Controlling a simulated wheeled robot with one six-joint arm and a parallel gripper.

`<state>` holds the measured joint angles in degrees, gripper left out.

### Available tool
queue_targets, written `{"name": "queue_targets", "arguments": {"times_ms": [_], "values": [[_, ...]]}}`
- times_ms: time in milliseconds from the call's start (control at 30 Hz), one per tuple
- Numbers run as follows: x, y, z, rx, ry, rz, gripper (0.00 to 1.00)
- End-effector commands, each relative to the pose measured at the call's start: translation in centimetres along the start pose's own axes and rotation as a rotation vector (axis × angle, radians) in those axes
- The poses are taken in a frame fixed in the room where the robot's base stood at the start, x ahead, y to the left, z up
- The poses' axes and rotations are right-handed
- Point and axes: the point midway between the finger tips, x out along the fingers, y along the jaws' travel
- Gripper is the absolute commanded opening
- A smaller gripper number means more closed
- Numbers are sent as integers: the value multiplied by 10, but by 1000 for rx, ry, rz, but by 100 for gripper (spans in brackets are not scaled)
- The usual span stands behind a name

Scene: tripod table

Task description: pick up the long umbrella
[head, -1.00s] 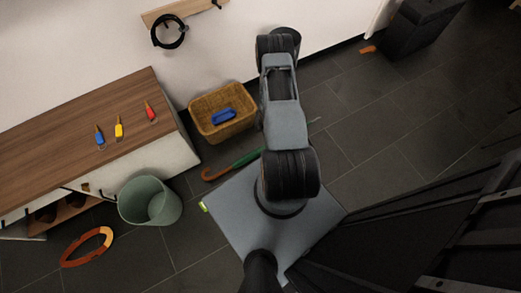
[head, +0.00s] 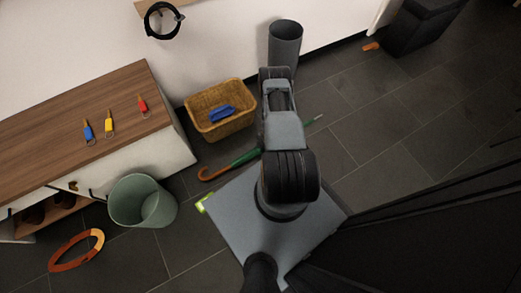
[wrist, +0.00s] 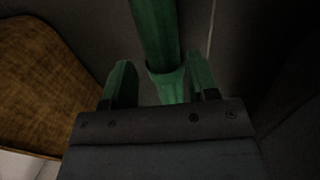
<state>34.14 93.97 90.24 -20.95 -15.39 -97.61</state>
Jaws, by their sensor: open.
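The long umbrella (head: 243,158) is green with a curved brown handle and lies on the dark floor. Its middle is hidden under my arm in the head view, and its pale tip shows to the right. In the wrist view the green umbrella (wrist: 154,30) runs from the top edge down between the fingers. My gripper (wrist: 160,68) is open, with one finger on each side of the umbrella. A gap shows on each side; I cannot tell how far above or around it the fingers are. My arm hides the gripper in the head view.
A wicker basket (head: 207,130) with a blue item stands by the wall, close to the umbrella; a grey bin (head: 285,42) stands farther right. A green bucket (head: 126,205) and an orange ring (head: 62,265) are at left, below the wooden cabinet (head: 80,120).

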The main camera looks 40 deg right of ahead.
Motion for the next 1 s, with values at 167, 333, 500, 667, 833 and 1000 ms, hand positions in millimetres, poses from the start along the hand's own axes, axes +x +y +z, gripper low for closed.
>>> {"name": "queue_targets", "arguments": {"times_ms": [167, 333, 500, 667, 833, 1000], "values": [[19, -2, 0, -1, 1, 0, 54], [43, -2, 0, -1, 0, 0, 54], [52, -2, 0, -1, 0, -1, 54], [50, -1, 0, 0, 0, -1, 54], [50, -2, 0, 0, 0, -1, 37], [50, -2, 0, 0, 0, -1, 21]]}}
